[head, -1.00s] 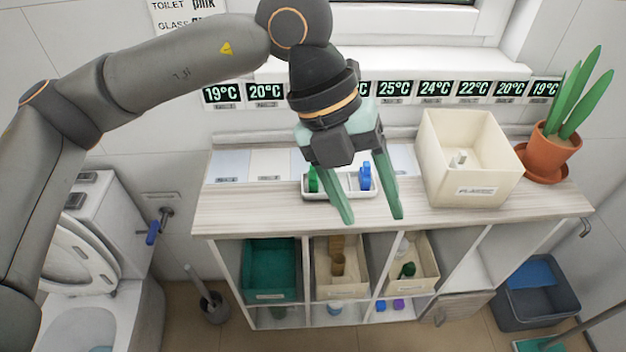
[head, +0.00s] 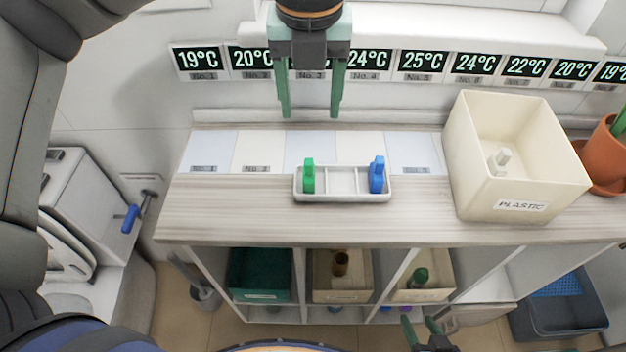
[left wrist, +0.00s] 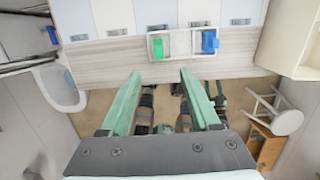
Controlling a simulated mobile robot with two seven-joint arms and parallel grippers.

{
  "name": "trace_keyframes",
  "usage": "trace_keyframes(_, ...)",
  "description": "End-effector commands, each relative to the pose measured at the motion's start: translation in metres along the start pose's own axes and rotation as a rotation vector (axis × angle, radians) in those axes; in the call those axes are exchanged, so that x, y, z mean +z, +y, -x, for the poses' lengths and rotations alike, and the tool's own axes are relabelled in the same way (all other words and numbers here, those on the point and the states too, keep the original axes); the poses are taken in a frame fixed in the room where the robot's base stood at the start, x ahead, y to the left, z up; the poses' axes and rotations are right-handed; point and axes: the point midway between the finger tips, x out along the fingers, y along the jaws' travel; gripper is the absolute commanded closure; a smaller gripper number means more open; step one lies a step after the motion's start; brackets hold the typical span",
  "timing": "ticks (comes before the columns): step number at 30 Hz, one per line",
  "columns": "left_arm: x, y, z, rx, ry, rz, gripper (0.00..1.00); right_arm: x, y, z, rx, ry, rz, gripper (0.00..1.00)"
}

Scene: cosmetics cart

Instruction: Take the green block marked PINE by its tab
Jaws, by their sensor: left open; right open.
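The green block (head: 309,176) stands upright in the left end of a white divided tray (head: 342,197) on the counter, its narrow tab upward. Its PINE marking cannot be read. It also shows in the left wrist view (left wrist: 157,48). A blue block (head: 377,175) stands in the tray's right compartment. My left gripper (head: 311,114) is open and empty, its fingers pointing down, above and beyond the tray in the head view. In the left wrist view the green block lies beyond the fingertips, roughly between their lines. My right gripper (head: 422,327) is open and empty, low in front of the shelves.
A cream PLASTIC bin (head: 470,196) holding a pale piece (head: 499,160) stands right of the tray, with a potted plant (head: 603,150) beyond. Temperature signs (head: 423,64) line the wall behind. The counter (head: 235,208) left of the tray is clear. Bins fill the shelves below.

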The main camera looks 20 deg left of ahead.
Motion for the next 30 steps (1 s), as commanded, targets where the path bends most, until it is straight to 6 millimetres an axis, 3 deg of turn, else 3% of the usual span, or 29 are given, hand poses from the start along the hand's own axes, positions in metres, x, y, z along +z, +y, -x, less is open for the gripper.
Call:
trace_keyframes(1, -0.002, 0.0, -0.015, 0.0, 0.0, 0.0, 0.37, 0.009, 0.0, -0.01, -0.003, 0.003, 0.002, 0.46)
trace_keyframes(5, -0.003, 0.0, -0.023, -0.001, 0.0, 0.0, 0.37, 0.012, -0.002, -0.015, -0.009, 0.002, 0.003, 0.46)
trace_keyframes(8, -0.003, 0.0, -0.03, 0.001, 0.002, -0.001, 0.37, 0.011, -0.002, -0.015, -0.01, 0.002, 0.003, 0.46)
trace_keyframes(18, -0.003, 0.0, -0.085, 0.001, 0.003, -0.001, 0.37, 0.01, -0.002, -0.014, -0.01, 0.002, 0.003, 0.46)
trace_keyframes(25, -0.003, 0.001, -0.102, 0.001, 0.003, 0.0, 0.37, 0.009, -0.002, -0.013, -0.009, 0.002, 0.003, 0.46)
trace_keyframes(30, -0.004, 0.005, -0.128, 0.002, 0.003, -0.001, 0.37, 0.007, -0.001, -0.011, -0.005, 0.005, 0.003, 0.46)
